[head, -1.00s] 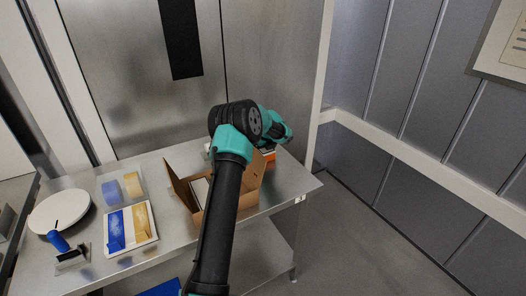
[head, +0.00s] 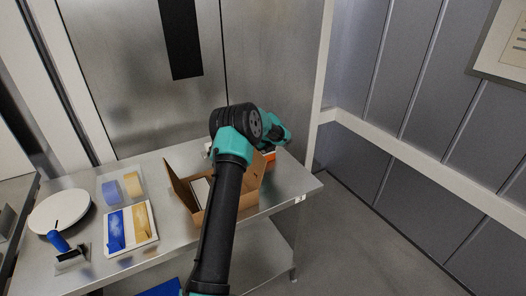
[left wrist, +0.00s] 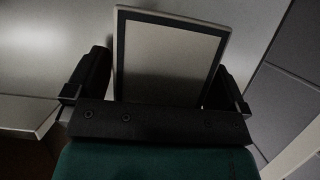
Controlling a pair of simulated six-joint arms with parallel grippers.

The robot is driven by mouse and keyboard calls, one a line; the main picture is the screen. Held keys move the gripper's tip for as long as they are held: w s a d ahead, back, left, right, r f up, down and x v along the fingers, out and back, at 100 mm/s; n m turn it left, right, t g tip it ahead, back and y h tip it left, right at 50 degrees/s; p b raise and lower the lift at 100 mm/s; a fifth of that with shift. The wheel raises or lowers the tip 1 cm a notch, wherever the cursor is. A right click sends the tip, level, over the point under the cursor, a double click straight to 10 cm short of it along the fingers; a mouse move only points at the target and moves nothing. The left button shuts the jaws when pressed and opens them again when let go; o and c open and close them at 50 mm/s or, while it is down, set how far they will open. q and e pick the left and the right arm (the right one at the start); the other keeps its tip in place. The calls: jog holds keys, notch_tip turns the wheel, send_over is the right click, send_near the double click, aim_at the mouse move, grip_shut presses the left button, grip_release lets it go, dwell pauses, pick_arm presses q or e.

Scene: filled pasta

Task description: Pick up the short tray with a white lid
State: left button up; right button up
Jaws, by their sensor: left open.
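A rectangular tray with a flat pale lid and a dark border (left wrist: 170,60) fills the middle of the left wrist view. It looks like the short lidded tray, but its height cannot be judged from above. My left gripper (left wrist: 160,92) is open, with one black finger on each side of the tray's near part. Contact cannot be made out. In the head view my left arm reaches over the table, and its fingers are hidden behind its own wrist. A small orange and white object (head: 269,156) shows just below that wrist. My right gripper is not in view.
An open cardboard box (head: 185,190) stands close beside my arm on the metal table (head: 290,180). To the left lie a white tray (head: 150,241) with blue and yellow contents, a clear tray (head: 108,178), a round white disc (head: 45,212) and a blue-handled tool (head: 60,243).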

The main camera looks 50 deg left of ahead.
pick_arm(q)
jog(key=shift+f, duration=0.1)
jog(key=c, duration=1)
notch_tip(320, 180, up, 10)
jog(key=shift+r, duration=0.25)
dwell(0.4)
